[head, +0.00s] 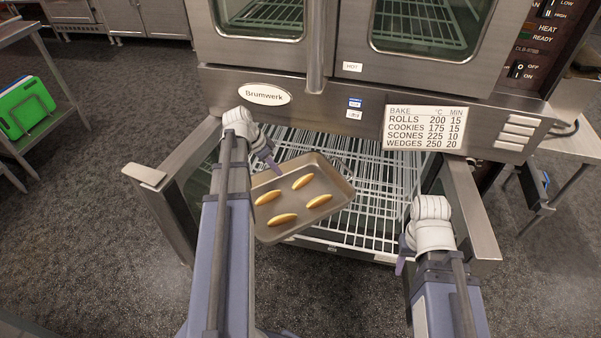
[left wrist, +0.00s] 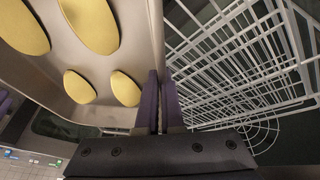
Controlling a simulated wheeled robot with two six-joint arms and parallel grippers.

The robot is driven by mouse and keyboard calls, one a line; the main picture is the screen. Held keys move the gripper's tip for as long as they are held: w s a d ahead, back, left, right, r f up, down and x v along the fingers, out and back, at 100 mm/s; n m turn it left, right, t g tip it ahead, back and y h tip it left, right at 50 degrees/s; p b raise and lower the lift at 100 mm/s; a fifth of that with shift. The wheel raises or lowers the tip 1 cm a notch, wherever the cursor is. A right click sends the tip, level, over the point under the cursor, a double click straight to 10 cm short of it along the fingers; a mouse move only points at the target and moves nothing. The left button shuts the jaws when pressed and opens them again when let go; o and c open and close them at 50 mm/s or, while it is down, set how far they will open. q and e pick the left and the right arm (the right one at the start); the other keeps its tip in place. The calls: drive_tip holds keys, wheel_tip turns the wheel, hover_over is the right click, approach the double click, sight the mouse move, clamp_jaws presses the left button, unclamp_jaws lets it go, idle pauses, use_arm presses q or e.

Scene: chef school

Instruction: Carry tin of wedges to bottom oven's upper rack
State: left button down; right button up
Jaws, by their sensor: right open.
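The tin (head: 263,229) is a shallow rectangular metal pan with several yellow wedges (head: 283,219) lying in it. My left gripper (head: 271,163) is shut on the tin's rim; in the left wrist view its purple fingers (left wrist: 161,100) pinch the tin's wall (left wrist: 153,50). The tin is turned at an angle in front of the open bottom oven, partly overlapping the white wire upper rack (head: 385,175). I cannot tell whether it touches the rack, which also shows in the left wrist view (left wrist: 235,60). My right gripper (head: 402,258) is open and empty at the oven's right front.
The bottom oven's doors stand open, left (head: 185,185) and right (head: 470,205), flanking the opening. The upper oven (head: 270,55) is closed above. A bake chart (head: 425,127) reads wedges 250, 20. A shelf with green boards (head: 27,110) stands left; a steel table (head: 572,135) stands right.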

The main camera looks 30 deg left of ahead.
sight(300, 172)
use_arm(q)
drive_tip(key=w+d, duration=0.5)
drive_tip(key=shift+d, duration=0.35)
drive_tip(key=shift+f+b, duration=1.75)
drive_tip(key=shift+f, duration=0.15)
drive_tip(key=c, duration=1.1)
unclamp_jaws()
drive_tip(key=shift+o, duration=0.2)
drive_tip(key=shift+r, duration=0.2)
drive_tip(key=shift+s+a+r+p, duration=0.15)
drive_tip(key=shift+a+r+p, duration=0.05)
drive_tip(key=shift+r+p, duration=0.45)
drive_tip(key=p+v, duration=0.9)
drive_tip(key=v, duration=0.1)
drive_tip(key=shift+s+a+r+p, duration=0.15)
drive_tip(key=shift+r+p, duration=0.1)
drive_tip(key=shift+p, duration=0.15)
